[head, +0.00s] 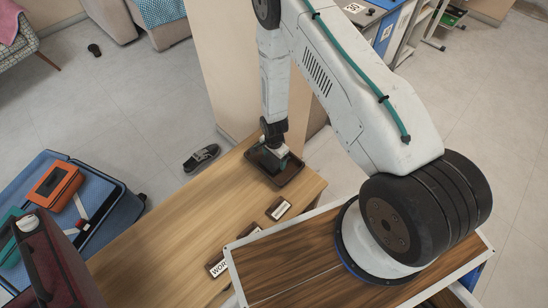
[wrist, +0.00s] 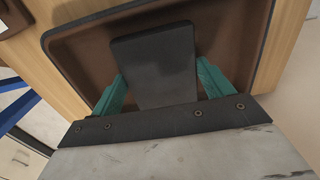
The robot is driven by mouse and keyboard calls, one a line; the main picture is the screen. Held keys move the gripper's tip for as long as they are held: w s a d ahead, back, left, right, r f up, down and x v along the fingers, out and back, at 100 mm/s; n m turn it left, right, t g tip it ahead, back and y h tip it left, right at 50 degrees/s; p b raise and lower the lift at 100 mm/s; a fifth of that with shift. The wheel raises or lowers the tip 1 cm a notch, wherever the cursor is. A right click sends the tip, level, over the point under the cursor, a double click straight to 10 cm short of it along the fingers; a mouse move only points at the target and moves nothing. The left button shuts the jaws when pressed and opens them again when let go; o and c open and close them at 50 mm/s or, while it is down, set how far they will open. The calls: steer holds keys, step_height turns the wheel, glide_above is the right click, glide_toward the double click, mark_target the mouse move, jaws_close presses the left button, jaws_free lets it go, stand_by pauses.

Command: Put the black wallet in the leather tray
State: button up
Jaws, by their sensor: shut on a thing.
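The black wallet (wrist: 155,60) is a flat dark slab between the two teal fingers of my gripper (wrist: 162,72) in the wrist view. My gripper (head: 270,158) is shut on it. The leather tray (head: 292,178) is brown with a dark raised rim and sits near the far end of the wooden table. It fills much of the wrist view (wrist: 75,62) behind the wallet. My gripper and the wallet are over the inside of the tray. I cannot tell whether the wallet touches the tray floor. In the head view my gripper mostly hides the wallet.
An open blue suitcase (head: 115,205) with an orange pouch (head: 55,188) is at left. A dark shoe (head: 201,158) lies on the floor beside the table.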

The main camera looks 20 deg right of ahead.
steer(key=o, duration=1)
steer(key=shift+c, duration=0.2)
step_height(320, 180, up, 13)
step_height(320, 180, up, 18)
steer(key=f+n, duration=0.1)
steer(key=n, duration=0.2)
glide_above(274, 159)
steer(key=s+d+r+n, duration=0.1)
steer(key=s+r+n, duration=0.15)
steer(key=r, duration=0.45)
steer(key=s+d+r+n, duration=0.1)
steer(key=s+r, duration=0.2)
steer(key=r, duration=0.5)
steer(key=s+r+n, duration=0.3)
steer(key=s+r, duration=0.5)
steer(key=s, duration=0.3)
steer(key=s+r+n+t, duration=0.1)
steer(key=s+r+n, duration=0.3)
steer(key=s+r, duration=0.3)
steer(key=s+d, duration=0.1)
steer(key=s, duration=0.4)
steer(key=shift+r, duration=0.4)
